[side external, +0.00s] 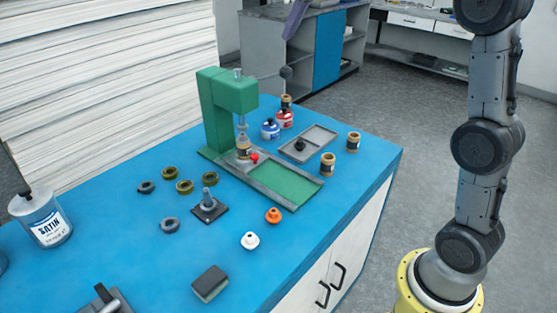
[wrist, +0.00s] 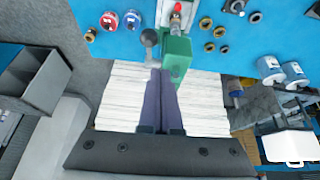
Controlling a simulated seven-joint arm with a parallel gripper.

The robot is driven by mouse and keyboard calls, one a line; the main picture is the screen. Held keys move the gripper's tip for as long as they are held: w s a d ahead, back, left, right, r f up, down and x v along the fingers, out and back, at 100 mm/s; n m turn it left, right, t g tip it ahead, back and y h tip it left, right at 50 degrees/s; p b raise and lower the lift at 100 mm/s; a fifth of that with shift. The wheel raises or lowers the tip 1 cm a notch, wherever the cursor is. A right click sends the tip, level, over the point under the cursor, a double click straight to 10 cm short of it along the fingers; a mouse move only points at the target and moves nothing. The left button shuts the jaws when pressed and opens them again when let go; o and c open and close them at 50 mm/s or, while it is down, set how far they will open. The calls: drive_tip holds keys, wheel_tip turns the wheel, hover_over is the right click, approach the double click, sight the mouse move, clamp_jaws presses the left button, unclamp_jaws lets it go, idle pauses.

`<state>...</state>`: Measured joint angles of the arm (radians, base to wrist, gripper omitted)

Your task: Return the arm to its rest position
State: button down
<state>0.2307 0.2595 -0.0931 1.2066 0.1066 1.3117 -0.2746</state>
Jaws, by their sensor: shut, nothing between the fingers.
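My gripper (wrist: 161,72) shows in the wrist view as two dark purple fingers lying together, with nothing between them. Its tips appear in front of the green press (wrist: 176,58) in that view. In the side external view a purple piece at the top edge looks like my fingers, high above the bench and away from the objects. My arm rises at the right of that view from a yellow base, and its upper part is out of frame.
The blue bench (side external: 120,259) carries the green press (side external: 207,105), a grey tray (side external: 309,143), rings, small jars, a dark block (side external: 210,284) and a SATIN can (side external: 41,217). Grey shelving with a blue panel (side external: 328,50) stands behind. Open floor (side external: 400,110) lies right of the bench.

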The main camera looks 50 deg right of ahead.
drive_tip(key=s+a+n, duration=0.1)
drive_tip(key=s+a, duration=0.3)
drive_tip(key=s, duration=0.4)
drive_tip(key=s+a, duration=0.3)
drive_tip(key=s, duration=0.6)
drive_tip(key=s+a+f+m, duration=0.1)
drive_tip(key=s+f, duration=1.3)
drive_tip(key=f, duration=0.3)
drive_tip(key=shift+a+f, duration=0.15)
drive_tip(key=shift+a, duration=0.25)
